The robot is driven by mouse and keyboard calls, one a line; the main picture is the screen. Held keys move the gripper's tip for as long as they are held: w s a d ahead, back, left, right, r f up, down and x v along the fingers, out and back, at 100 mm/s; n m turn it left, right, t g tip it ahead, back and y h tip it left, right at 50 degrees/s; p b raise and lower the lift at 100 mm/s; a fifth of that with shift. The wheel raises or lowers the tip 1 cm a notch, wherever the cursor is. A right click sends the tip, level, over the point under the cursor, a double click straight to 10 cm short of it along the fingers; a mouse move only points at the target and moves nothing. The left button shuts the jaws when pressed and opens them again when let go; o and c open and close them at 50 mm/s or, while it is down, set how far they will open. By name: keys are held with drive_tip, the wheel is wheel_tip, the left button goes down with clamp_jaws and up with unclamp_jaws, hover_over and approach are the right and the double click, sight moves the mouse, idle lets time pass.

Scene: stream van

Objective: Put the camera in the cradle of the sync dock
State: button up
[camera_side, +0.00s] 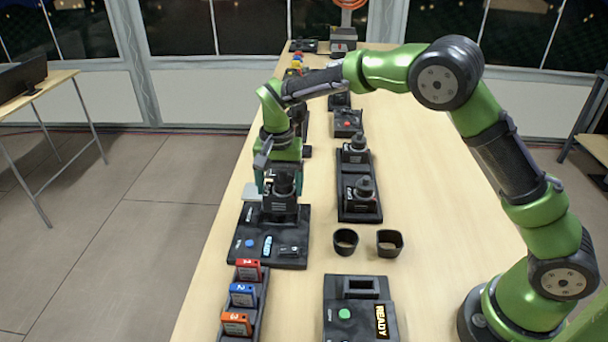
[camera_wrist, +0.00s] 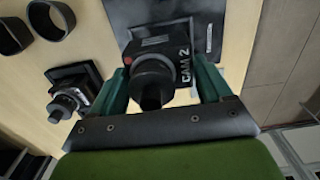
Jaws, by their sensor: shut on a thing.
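My gripper (camera_side: 282,182) points down with its teal fingers shut on a black camera. In the wrist view the camera (camera_wrist: 165,62) sits between the fingers (camera_wrist: 162,88), with "CAM 2" on its side and its lens toward the wrist. In the side view the camera (camera_side: 281,202) is at the far part of a black dock board (camera_side: 270,246), which looks like the sync dock. The board has a blue button and a small lit panel. The cradle is hidden behind the camera, so I cannot tell whether the camera is seated or just above it.
Two more cameras stand on a black tray (camera_side: 359,208) to the right. A box reading READY (camera_side: 360,315) and a rack of numbered cartridges (camera_side: 244,300) are at the front.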

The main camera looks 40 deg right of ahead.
sight(278, 195)
drive_tip(key=shift+w, duration=0.25)
drive_tip(key=shift+f, duration=0.35)
drive_tip(key=shift+w+f, duration=0.1)
drive_tip(key=shift+f, duration=1.25)
drive_tip(key=shift+f, duration=0.2)
drive_tip(key=o, duration=1.4)
